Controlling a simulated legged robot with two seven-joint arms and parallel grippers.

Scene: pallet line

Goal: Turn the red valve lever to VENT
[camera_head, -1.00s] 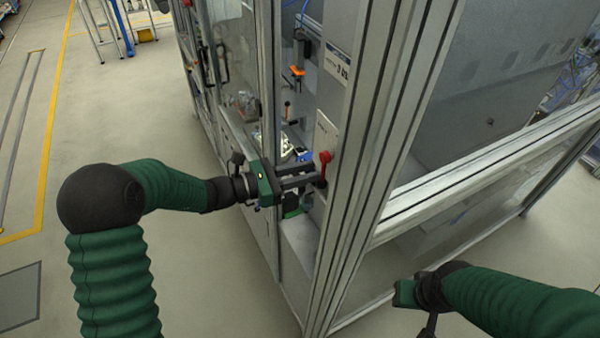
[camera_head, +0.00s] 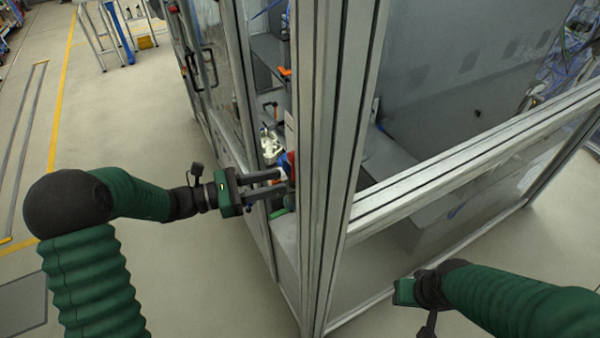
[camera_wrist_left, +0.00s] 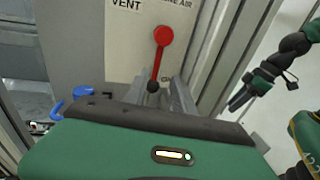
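In the head view only a bit of red (camera_head: 291,158) shows beside the frame post. My left gripper (camera_head: 284,182) reaches to the panel, its two fingers apart around the lower end of the lever; contact cannot be told. My right gripper (camera_head: 404,292) is low at the right, away from the lever.
A thick aluminium post (camera_head: 325,150) stands right beside the left fingertips and hides much of the panel. A horizontal rail (camera_head: 470,155) runs right from it. Blue fittings (camera_wrist_left: 83,91) lie left of the lever. Floor at the left is open.

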